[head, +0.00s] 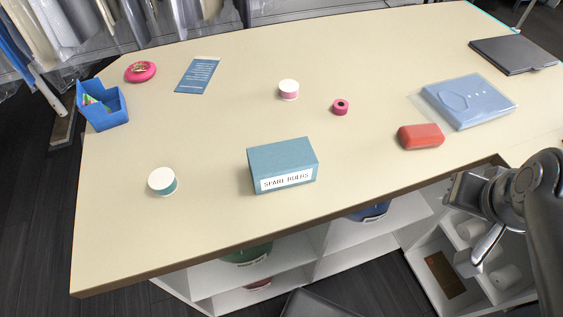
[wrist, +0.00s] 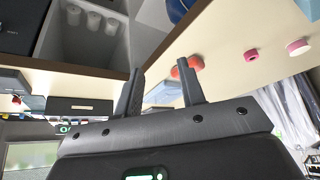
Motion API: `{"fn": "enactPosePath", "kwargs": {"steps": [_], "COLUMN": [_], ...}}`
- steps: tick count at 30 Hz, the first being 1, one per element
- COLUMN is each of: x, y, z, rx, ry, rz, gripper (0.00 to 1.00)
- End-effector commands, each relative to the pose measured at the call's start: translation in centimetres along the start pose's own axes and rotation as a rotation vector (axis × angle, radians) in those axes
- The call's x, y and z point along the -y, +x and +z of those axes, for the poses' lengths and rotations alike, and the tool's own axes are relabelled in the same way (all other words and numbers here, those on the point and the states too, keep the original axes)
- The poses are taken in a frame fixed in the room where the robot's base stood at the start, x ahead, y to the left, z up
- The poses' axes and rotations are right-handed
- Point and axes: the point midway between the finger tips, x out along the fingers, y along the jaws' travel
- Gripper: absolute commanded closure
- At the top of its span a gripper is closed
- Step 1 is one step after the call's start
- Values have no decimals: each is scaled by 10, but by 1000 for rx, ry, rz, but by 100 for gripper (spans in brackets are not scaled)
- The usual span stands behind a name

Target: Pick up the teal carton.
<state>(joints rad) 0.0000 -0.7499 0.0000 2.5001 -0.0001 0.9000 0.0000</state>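A teal corner, apparently of the carton, shows at the top right of the wrist view (wrist: 311,8). My gripper (head: 461,226) is at the right of the head view, off the table's front edge and well to the right of the carton. In the wrist view my gripper (wrist: 160,70) has its two fingers apart with nothing between them.
The table (head: 220,130) has free room around the carton. A white-lidded teal tub (head: 162,181) stands left of it. A pink-and-white tub (head: 289,90), pink tape roll (head: 341,107), red case (head: 421,136) and packed blue shirt (head: 468,101) lie behind and right. Shelves (head: 375,240) stand below.

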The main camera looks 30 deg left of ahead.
Motion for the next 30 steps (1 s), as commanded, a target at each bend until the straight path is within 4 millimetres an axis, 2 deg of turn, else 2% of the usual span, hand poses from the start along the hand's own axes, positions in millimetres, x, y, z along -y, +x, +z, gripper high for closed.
{"fn": "enactPosePath", "kwargs": {"steps": [11, 30], "x": [0, 0], "y": [0, 0], "z": [0, 0], "rx": [0, 0], "ry": [0, 0], "rz": [0, 0], "gripper": [64, 12]}}
